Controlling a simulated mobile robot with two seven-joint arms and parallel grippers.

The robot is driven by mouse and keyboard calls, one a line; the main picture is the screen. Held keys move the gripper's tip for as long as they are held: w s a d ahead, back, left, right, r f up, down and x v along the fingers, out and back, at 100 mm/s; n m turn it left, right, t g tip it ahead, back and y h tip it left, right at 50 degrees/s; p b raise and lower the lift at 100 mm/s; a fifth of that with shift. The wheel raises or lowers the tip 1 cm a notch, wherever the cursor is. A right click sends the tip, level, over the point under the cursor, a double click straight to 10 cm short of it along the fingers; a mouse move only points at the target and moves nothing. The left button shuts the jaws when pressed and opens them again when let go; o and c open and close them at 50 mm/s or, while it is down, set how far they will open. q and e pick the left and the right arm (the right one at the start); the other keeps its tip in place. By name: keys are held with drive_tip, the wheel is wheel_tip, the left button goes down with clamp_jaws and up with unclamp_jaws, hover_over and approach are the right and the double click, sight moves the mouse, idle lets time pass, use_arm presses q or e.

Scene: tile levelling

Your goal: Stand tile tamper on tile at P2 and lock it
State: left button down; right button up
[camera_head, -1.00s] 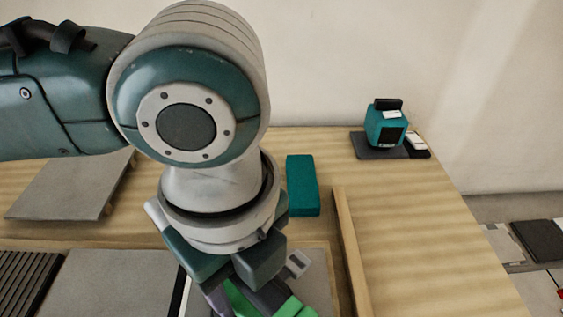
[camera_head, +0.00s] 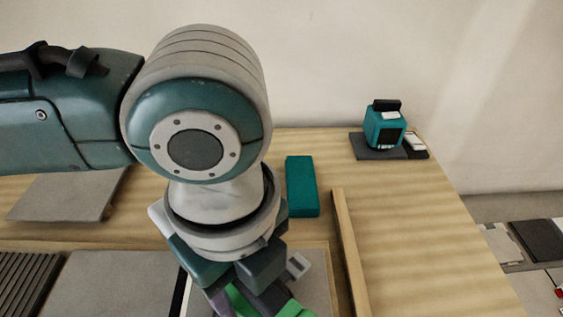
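My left arm comes in from the left and hangs down over the table. Its gripper (camera_head: 262,302) is at the bottom edge, where green and purple-grey parts show around the fingers. The fingertips are cut off by the frame, so I cannot tell whether it is open or holding something. Below it lies a grey tile (camera_head: 317,300), partly hidden by the gripper. A teal boxy device (camera_head: 384,129) with a black top stands on a dark pad at the back right; I cannot tell whether it is the tamper. No P2 label is readable. My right gripper is not in view.
A teal block (camera_head: 302,186) lies behind the gripper. A wooden strip (camera_head: 349,254) runs along the tile area's right side. Grey slabs (camera_head: 70,196) (camera_head: 112,284) and a ribbed dark panel (camera_head: 24,280) lie left. The wooden table (camera_head: 432,235) is clear at right.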

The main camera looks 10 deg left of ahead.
use_arm(q)
drive_tip(key=shift+f, duration=0.45)
idle(0.9)
drive_tip(key=shift+c, duration=1.7)
unclamp_jaws()
drive_tip(key=shift+o, duration=1.1)
drive_tip(key=shift+f, duration=0.1)
